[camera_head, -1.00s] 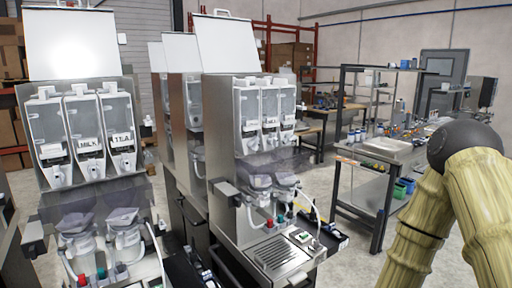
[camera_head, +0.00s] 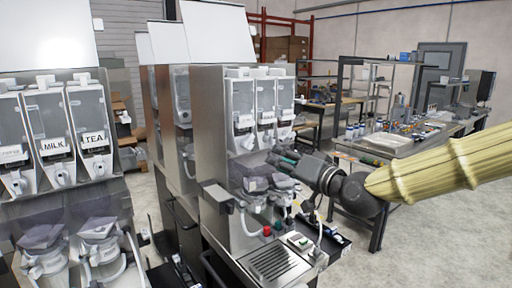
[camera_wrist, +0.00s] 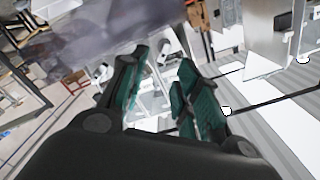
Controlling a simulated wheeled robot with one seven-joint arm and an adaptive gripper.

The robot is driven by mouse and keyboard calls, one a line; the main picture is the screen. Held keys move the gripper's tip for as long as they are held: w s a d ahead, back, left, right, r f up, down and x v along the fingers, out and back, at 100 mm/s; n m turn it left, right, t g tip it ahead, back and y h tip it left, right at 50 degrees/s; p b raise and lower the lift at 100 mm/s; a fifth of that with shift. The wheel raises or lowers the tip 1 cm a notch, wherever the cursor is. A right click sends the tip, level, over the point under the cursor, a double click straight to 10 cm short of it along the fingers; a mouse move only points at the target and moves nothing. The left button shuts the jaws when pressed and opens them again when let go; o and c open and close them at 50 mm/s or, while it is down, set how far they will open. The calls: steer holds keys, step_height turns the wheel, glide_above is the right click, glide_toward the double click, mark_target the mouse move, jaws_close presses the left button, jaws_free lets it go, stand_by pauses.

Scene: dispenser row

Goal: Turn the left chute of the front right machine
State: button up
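The front right machine (camera_head: 222,130) is a steel dispenser in the middle of the head view, with three clear canisters over white chutes. Its left chute (camera_head: 243,143) is the leftmost of these, below the left canister (camera_head: 242,100). My gripper (camera_head: 281,163) reaches in from the right, in front of the right-hand chutes and just above the smoky mixing bowls (camera_head: 257,184). It is apart from the left chute. In the wrist view, the teal-padded fingers (camera_wrist: 162,92) stand apart with nothing clearly held. White parts show between them; I cannot tell which chute they are.
Another machine (camera_head: 60,200) with MILK and TEA labels stands at left. A drip tray (camera_head: 272,263) and hoses lie below my gripper. A workbench (camera_head: 385,145) with small items is behind at right. Open floor (camera_head: 430,220) lies at right.

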mark_target(253, 145)
steer(key=p+x, duration=0.1)
steer(key=x, duration=0.2)
steer(key=p+x, duration=0.1)
steer(key=x, duration=0.3)
steer(key=r+p+x, duration=0.1)
steer(key=x, duration=0.3)
steer(key=shift+a+p, duration=0.2)
steer(key=shift+p, duration=0.2)
jaws_close()
